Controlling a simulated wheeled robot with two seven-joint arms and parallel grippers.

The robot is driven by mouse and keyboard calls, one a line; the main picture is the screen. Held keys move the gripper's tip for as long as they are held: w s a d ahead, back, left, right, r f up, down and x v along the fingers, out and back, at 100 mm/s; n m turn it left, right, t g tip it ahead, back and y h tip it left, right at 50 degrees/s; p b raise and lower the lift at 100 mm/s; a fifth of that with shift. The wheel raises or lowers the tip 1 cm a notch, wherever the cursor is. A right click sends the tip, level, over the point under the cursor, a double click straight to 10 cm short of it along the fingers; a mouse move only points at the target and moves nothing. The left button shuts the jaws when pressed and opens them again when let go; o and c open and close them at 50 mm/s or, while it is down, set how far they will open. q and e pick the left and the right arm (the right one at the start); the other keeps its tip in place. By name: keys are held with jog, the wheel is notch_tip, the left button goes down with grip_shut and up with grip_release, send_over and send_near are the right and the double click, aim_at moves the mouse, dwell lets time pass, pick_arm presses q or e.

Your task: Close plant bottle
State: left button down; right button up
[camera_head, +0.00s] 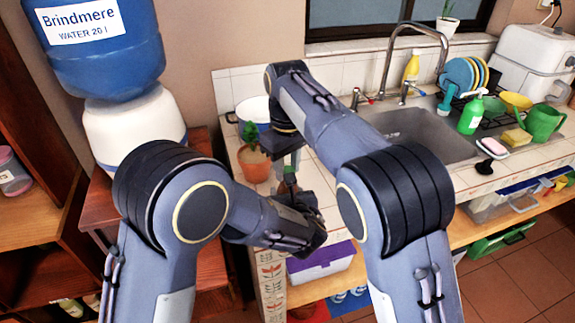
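A small dark green piece (290,179), perhaps part of the plant bottle, shows between my two grippers at the counter's front left corner. The rest of it is hidden, and I cannot tell whether its cap is on. My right gripper (287,161) points down just above the green piece; I cannot tell whether it touches. My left gripper (307,203) reaches in from the left at a lower height, close beside the green piece. The fingers of both grippers are too small and covered to read.
A potted plant (256,166) stands just left of my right gripper, with a white pot (253,110) behind. A water dispenser (130,125) stands at left. The sink (425,133), green soap bottle (470,116) and dish rack are at right. A purple-lidded box (325,260) sits below.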

jog(key=o, duration=1.2)
notch_tip(320, 180, up, 12)
pick_arm(q)
jog(key=c, duration=0.6)
grip_release()
jog(key=shift+c, duration=0.2)
jog(key=v, duration=0.8)
jog(key=shift+b, duration=0.35)
jog(key=shift+w, duration=0.1)
pick_arm(e)
jog(key=shift+f, duration=0.35)
jog(key=shift+f, duration=0.1)
